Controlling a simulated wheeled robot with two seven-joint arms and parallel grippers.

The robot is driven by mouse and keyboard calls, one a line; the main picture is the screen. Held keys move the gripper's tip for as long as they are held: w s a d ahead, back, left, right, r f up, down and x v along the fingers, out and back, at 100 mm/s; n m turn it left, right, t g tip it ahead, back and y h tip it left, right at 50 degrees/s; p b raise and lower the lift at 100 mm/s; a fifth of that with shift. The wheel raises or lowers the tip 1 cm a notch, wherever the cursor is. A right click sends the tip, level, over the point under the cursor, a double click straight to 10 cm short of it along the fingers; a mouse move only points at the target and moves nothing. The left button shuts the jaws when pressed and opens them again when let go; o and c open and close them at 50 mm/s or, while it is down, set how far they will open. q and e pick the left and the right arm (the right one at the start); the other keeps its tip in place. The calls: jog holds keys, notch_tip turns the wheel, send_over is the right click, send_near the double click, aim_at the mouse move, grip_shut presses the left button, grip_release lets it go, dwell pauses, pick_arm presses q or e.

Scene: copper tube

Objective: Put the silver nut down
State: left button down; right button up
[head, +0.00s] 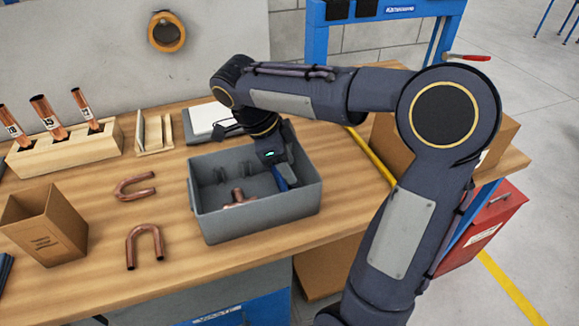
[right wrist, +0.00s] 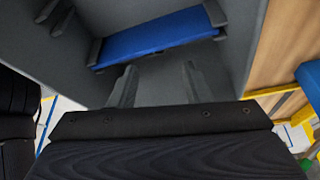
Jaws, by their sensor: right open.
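I cannot make out a silver nut in either view. My right gripper (right wrist: 158,84) reaches down into the grey bin (head: 262,221) on the workbench. In the right wrist view its two grey fingers stand apart with nothing visible between them, over the grey inside of the bin. A flat blue piece (right wrist: 155,35) lies just beyond the fingertips in that view. The blue piece also shows in the head view (head: 280,178), beside my right wrist. Part of the bin's inside is hidden by my right arm. My left gripper is not in view.
Copper fittings (head: 238,198) lie in the bin. Two bent copper tubes (head: 145,244) (head: 135,186) lie on the wood left of it. A cardboard box (head: 45,226), a wooden block with upright tubes (head: 66,151) and a white pad (head: 210,119) stand around.

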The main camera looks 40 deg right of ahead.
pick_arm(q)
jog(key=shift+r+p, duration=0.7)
pick_arm(e)
jog(key=v, duration=1)
jog(key=shift+r, duration=0.2)
jog(key=shift+a, duration=0.15)
